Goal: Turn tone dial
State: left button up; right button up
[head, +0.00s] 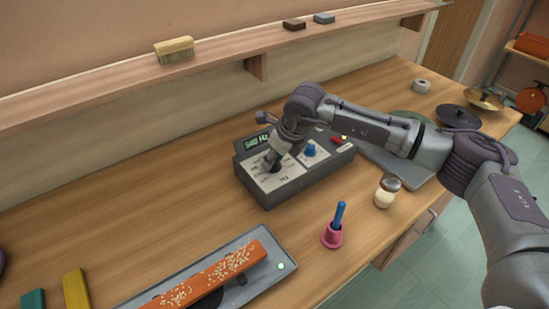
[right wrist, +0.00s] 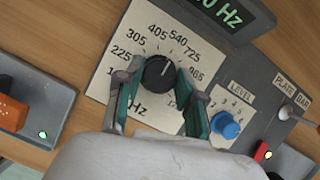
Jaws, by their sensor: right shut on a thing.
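The tone dial (right wrist: 158,75) is a black round knob with a white pointer line on a pale panel marked in Hz. My right gripper (right wrist: 159,69) is shut on it, one teal-lined finger on each side. The pointer is toward the upper numbers, near 540. In the head view the right gripper (head: 270,163) reaches down onto the grey tone box (head: 290,190) and hides the dial. The box's green display (head: 257,141) appears to read 540 Hz; in the right wrist view it is partly cut off. My left gripper is not in view.
A blue level knob (right wrist: 225,125) sits close beside the right finger. A red switch (head: 337,140) is at the box's far end. A shaker jar (head: 386,191), a pink bell (head: 332,236) and a tray (head: 262,281) with an orange bar (head: 215,275) stand nearer the bench front.

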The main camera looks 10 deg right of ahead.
jog(key=shift+r, duration=0.1)
jog(key=o, duration=1.1)
jog(key=shift+o, duration=0.2)
jog(key=v, duration=1.2)
